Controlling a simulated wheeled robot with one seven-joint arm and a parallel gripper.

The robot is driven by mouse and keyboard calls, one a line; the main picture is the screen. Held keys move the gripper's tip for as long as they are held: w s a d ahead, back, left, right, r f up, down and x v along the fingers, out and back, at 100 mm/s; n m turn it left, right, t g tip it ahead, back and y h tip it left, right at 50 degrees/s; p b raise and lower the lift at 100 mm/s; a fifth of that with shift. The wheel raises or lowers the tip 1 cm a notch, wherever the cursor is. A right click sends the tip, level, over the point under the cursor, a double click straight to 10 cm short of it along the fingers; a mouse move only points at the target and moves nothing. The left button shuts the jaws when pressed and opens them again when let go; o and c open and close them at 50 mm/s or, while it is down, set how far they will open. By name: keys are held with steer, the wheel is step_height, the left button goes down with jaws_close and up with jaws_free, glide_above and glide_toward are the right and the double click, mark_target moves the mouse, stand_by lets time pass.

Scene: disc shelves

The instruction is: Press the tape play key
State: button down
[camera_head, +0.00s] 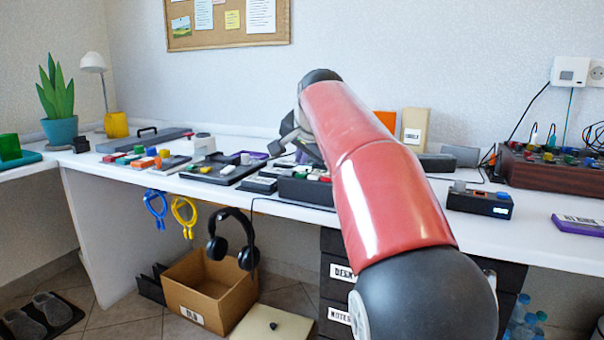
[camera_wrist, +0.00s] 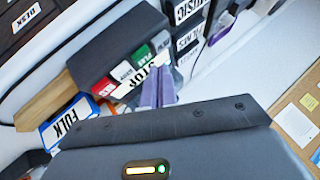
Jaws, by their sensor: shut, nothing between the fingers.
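The tape deck is a dark box with a row of coloured keys (camera_wrist: 117,41), seen upside down in the wrist view. It has a red key (camera_wrist: 102,87), a green key (camera_wrist: 140,52) and pale keys, with white labels below; one reads STOP. The label by the green key is too small to read surely. My gripper (camera_wrist: 158,84) is shut and empty, its fingertips over or just in front of the key row near the STOP label. Contact cannot be told. In the head view the deck (camera_head: 308,192) stands on the bench, partly hidden by my arm.
A blue-edged FOLK case (camera_wrist: 68,122) and dark labelled boxes (camera_wrist: 190,38) lie near the deck. Left of it on the bench are a dark tray (camera_head: 222,170) and coloured blocks. A small black device (camera_head: 480,203) stands right of my arm. Headphones (camera_head: 233,240) hang below the bench edge.

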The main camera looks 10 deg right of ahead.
mark_target(303, 174)
steer(key=shift+f, duration=0.15)
stand_by(0.5)
steer(key=shift+f, duration=0.3)
steer(key=shift+f+b, duration=0.4)
steer(key=shift+b, duration=0.1)
stand_by(0.5)
steer(key=shift+r+p, duration=0.85)
steer(key=shift+p, duration=0.1)
steer(key=shift+r, duration=0.1)
step_height(303, 174, up, 5)
steer(key=p, duration=0.5)
